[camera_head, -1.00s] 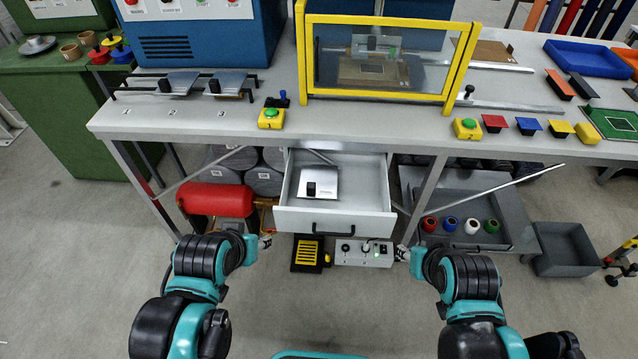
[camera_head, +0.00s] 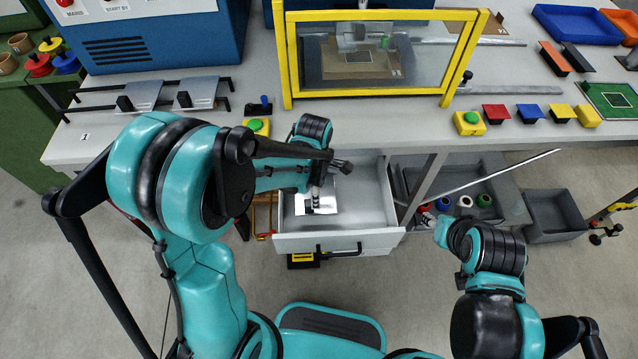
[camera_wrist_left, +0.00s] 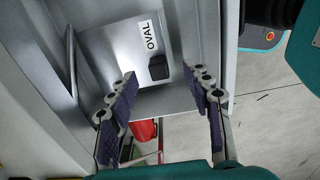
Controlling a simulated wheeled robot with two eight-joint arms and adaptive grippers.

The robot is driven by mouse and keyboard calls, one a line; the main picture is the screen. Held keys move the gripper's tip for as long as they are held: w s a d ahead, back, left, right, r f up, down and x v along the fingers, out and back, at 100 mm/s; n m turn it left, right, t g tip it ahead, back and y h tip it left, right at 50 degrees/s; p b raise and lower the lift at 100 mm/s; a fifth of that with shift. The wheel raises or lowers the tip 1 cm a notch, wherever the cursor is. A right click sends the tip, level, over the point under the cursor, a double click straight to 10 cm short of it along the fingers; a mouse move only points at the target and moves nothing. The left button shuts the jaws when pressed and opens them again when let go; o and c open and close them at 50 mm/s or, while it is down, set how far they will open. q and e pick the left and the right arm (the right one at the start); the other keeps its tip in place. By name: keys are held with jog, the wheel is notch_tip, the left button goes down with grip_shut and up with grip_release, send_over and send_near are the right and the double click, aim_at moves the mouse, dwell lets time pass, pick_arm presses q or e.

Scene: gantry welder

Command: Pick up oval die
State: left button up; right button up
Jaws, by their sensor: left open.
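The oval die is a silver plate with a black knob and the label OVAL. It lies in the open drawer (camera_head: 372,205) under the bench, and the left wrist view shows the oval die (camera_wrist_left: 130,50) beyond my fingers. In the head view my left gripper (camera_head: 316,200) reaches down over the drawer and partly covers the oval die (camera_head: 327,188). In the left wrist view my left gripper (camera_wrist_left: 165,105) is open, its two fingers apart and empty, with the black knob between and beyond them. My right arm is low at the right in the head view; its fingers are too unclear to judge.
A yellow-framed guard (camera_head: 375,60) stands on the bench above the drawer. Two other plates (camera_head: 196,93) sit on a rack at the left. A green button box (camera_head: 258,126) is near the bench edge. A grey bin (camera_head: 553,215) stands on the floor at right.

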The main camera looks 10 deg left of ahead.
aim_at(302, 203)
pick_arm(q)
notch_tip(302, 203, down, 3)
jog(key=shift+r+b, duration=0.1)
jog(key=shift+b, duration=0.5)
jog(key=f, duration=0.1)
jog(key=f+b, duration=0.1)
jog(key=f, duration=0.1)
jog(key=f+b, duration=0.1)
jog(key=f, duration=0.1)
jog(key=shift+w+a, duration=0.2)
jog(key=shift+a, duration=0.05)
jog(key=shift+r, duration=0.15)
grip_shut()
